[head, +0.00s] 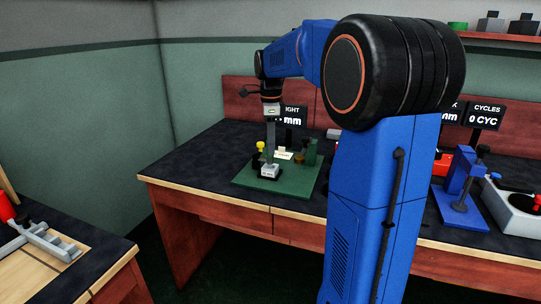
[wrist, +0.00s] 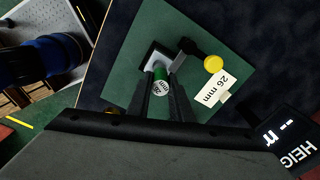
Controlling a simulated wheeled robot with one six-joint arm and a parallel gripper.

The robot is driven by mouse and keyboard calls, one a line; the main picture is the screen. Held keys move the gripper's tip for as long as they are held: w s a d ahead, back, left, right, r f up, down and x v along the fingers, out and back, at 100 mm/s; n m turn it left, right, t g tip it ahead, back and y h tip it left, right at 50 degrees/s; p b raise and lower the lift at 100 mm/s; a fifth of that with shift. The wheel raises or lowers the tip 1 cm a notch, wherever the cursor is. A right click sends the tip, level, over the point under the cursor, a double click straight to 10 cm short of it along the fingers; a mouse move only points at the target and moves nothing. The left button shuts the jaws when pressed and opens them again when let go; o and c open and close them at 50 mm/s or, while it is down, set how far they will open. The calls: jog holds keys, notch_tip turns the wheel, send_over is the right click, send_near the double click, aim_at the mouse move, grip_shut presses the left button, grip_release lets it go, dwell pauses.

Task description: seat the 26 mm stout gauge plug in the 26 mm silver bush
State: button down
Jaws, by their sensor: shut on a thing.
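In the wrist view the plug lies over the silver bush (wrist: 150,54), a pale square block partly hidden by the plug and fingers. In the head view my gripper (head: 269,158) points straight down, its tips at the bush block (head: 269,171) on the green plate (head: 247,179). The plug is hidden by the fingers there. I cannot tell how far the plug is inside the bush.
A yellow knob (wrist: 213,63) on a dark arm stands close beside the bush. A "26 mm" card (wrist: 212,89) is next to it. A blue press (head: 458,185) is further right. The bench's left end is clear.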

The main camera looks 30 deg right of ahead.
aim_at(271, 163)
jog(key=shift+f, duration=1.9)
jog(key=shift+f, duration=0.15)
jog(key=c, duration=1.6)
grip_release()
